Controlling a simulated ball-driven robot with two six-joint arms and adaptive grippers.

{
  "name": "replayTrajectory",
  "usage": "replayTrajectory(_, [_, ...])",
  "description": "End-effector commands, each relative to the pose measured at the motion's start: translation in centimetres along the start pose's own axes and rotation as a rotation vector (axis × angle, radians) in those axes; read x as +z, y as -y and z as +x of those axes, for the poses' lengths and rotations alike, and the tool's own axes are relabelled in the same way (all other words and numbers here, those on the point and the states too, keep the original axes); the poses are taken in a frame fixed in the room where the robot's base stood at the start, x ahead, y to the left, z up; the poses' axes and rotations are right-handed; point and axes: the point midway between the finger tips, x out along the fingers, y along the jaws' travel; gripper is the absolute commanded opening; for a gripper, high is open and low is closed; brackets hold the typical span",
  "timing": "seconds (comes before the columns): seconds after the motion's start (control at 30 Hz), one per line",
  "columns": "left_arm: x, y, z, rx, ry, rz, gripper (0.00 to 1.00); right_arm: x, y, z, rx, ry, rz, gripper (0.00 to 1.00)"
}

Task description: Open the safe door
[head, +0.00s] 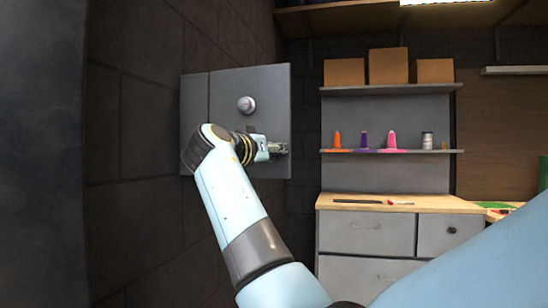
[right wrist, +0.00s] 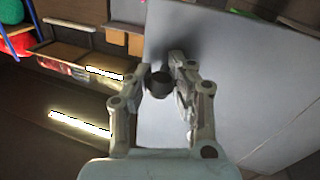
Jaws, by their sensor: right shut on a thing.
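The grey safe (head: 194,110) is on the dark wall at the left in the head view. Its flat grey door (head: 230,84) carries a round knob (head: 246,104). My right gripper (head: 278,149) is at the door's lower right edge. In the right wrist view, my right gripper (right wrist: 160,80) is shut on a dark, rounded door handle (right wrist: 159,84), with the pale door face (right wrist: 235,60) behind it. My arm hides the door's lower left part. I cannot tell whether the door stands ajar. My left gripper is not in view.
A shelf (head: 390,151) with small coloured cones and a jar is right of the safe. Cardboard boxes (head: 388,66) stand above. A drawer cabinet (head: 366,232) with a wooden top is below. Open space lies between the safe and the shelves.

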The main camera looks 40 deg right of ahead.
Motion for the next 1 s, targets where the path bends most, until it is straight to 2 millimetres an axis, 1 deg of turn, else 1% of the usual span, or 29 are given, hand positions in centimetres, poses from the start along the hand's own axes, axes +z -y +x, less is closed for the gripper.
replayTrajectory(0.03, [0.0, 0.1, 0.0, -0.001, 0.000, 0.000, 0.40, -0.2, -0.1, 0.0, 0.003, -0.004, 0.002, 0.00])
replayTrajectory(0.33, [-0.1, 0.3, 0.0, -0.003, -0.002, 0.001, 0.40, -0.3, -0.1, 0.0, 0.003, -0.003, 0.002, 0.00])
replayTrajectory(0.37, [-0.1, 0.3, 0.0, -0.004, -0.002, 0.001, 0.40, -0.3, -0.1, 0.0, 0.003, -0.003, 0.002, 0.22])
replayTrajectory(0.57, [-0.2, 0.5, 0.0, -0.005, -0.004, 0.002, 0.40, -0.1, -0.1, 0.0, 0.002, -0.002, 0.001, 0.48])
replayTrajectory(0.77, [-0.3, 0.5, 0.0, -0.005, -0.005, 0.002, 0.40, -0.1, 0.0, 0.0, 0.002, 0.000, 0.000, 0.49])
replayTrajectory(0.87, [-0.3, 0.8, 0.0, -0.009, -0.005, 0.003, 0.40, -0.2, 0.0, 0.0, 0.002, 0.000, 0.001, 0.49])
replayTrajectory(0.97, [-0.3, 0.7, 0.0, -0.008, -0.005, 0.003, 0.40, -1.2, -0.2, 0.0, 0.002, -0.001, 0.002, 0.49])
replayTrajectory(1.0, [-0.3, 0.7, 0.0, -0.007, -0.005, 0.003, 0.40, -1.8, -0.3, 0.0, 0.002, -0.001, 0.004, 0.49])
